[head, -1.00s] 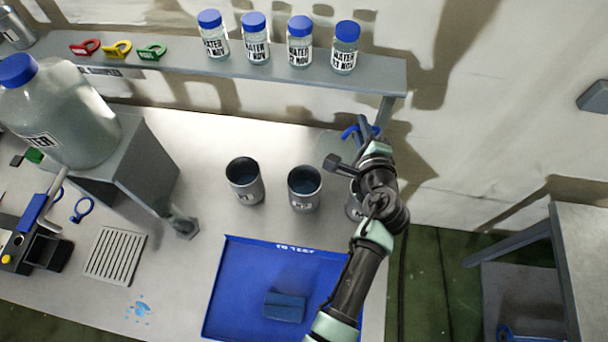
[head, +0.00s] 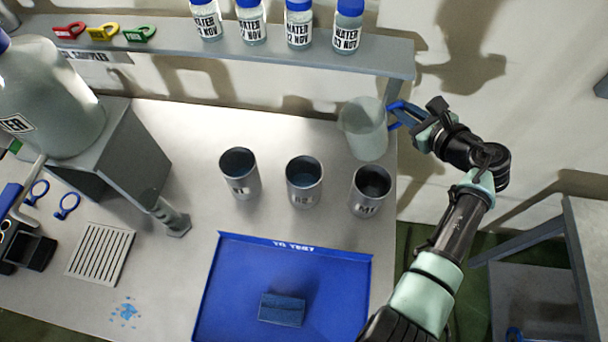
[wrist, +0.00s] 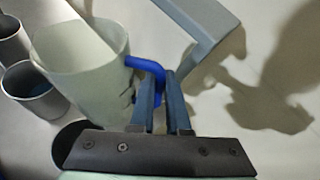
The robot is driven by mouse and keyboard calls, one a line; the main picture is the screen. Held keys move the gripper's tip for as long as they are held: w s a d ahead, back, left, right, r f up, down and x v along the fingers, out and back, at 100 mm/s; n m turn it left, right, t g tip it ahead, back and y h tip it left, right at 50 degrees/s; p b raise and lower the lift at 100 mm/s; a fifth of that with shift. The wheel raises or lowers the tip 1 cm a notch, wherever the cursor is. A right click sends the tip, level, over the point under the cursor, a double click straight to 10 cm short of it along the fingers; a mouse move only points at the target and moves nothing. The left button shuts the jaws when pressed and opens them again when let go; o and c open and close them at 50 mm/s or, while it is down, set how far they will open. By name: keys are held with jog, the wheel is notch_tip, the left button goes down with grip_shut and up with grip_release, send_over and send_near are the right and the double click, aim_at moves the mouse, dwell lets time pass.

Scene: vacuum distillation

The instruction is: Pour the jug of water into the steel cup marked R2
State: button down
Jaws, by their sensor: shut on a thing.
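A translucent pale jug (head: 364,128) with a blue handle (head: 400,116) is upright at the bench's back right. My gripper (head: 408,116) is shut on the handle from the right. In the wrist view the fingers (wrist: 160,90) grip the handle beside the jug (wrist: 80,65). I cannot tell whether the jug touches the bench, and its water level is unclear. The steel cup marked R2 (head: 304,184) stands upright in the middle of three cups, left of and nearer than the jug. Its inside looks bluish and dark.
A left steel cup (head: 240,174) and a right steel cup (head: 370,190) flank it. A shelf (head: 260,62) with labelled bottles runs along the back, its leg near the jug. A blue tray (head: 240,290) lies in front. A large container (head: 50,100) stands left on a block.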

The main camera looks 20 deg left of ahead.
jog(key=f+b, duration=0.1)
jog(key=b, duration=0.2)
jog(key=w+d+f+m+y+b, duration=0.1)
jog(key=b, duration=0.2)
jog(key=f+m+g+b, duration=0.1)
jog(key=f+b, duration=0.1)
jog(key=b, duration=0.1)
jog(key=shift+w+d+f, duration=0.1)
jog(key=shift+w+d, duration=0.3)
notch_tip(320, 180, up, 9)
jog(key=p, duration=0.5)
jog(key=shift+y+p, duration=0.3)
jog(key=s+d+r+p, duration=0.1)
jog(key=s+d+p, duration=0.1)
jog(key=s+p, duration=0.4)
jog(key=s+d+r+p, duration=0.1)
jog(key=s+d+p, duration=0.1)
jog(key=s+p, duration=0.5)
jog(key=shift+s+d, duration=0.25)
jog(key=shift+s, duration=1)
